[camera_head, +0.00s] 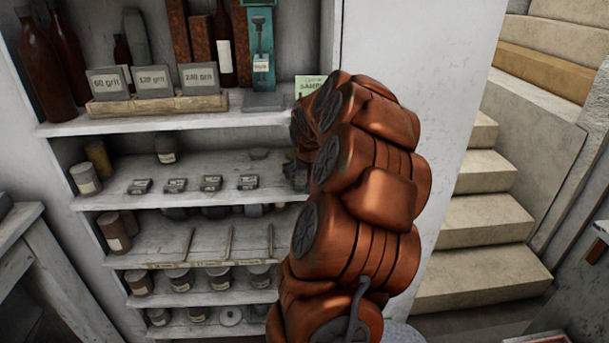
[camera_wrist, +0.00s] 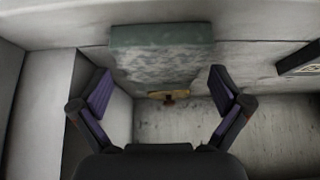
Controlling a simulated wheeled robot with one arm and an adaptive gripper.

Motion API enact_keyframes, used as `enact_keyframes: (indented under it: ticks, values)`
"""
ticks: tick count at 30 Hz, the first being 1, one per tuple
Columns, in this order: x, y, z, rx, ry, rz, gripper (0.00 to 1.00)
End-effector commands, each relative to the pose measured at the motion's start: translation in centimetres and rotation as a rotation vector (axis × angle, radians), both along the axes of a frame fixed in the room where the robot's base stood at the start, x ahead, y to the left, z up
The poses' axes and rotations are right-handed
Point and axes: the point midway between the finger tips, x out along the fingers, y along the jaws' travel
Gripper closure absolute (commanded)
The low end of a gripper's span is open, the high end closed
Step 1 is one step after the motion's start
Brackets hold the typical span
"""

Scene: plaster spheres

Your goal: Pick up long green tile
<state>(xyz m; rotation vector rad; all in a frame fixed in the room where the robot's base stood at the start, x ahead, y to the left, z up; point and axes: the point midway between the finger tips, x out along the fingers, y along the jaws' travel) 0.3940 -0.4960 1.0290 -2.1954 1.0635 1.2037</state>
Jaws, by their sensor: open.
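A wide grey-green slab with a mottled face, which looks like the long green tile (camera_wrist: 162,62), is in the upper middle of the wrist view. My gripper (camera_wrist: 160,84) is open, with one finger to each side of the slab in the picture and nothing held. I cannot tell how far the slab is from the fingertips. In the head view my orange arm covers most of the gripper, whose dark part shows at the right end of the second shelf. I cannot make out this slab surely there.
A teal upright board (camera_head: 262,50) stands on the top shelf, right of a wooden tray (camera_head: 158,104) with labelled grit blocks. Brown bottles (camera_head: 45,65) stand at the left. Jars and small dark blocks (camera_head: 175,185) fill lower shelves. A small yellow-brown piece (camera_wrist: 170,96) shows below the slab.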

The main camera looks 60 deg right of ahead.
Motion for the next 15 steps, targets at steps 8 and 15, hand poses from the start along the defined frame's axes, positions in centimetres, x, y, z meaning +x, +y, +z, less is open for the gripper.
enact_keyframes:
  ticks: [8,15]
  values:
    - [0.34,0.25,0.08,-0.001,-0.002,0.006,0.14]
    - [0.26,0.18,0.10,-0.001,-0.002,0.004,0.39]
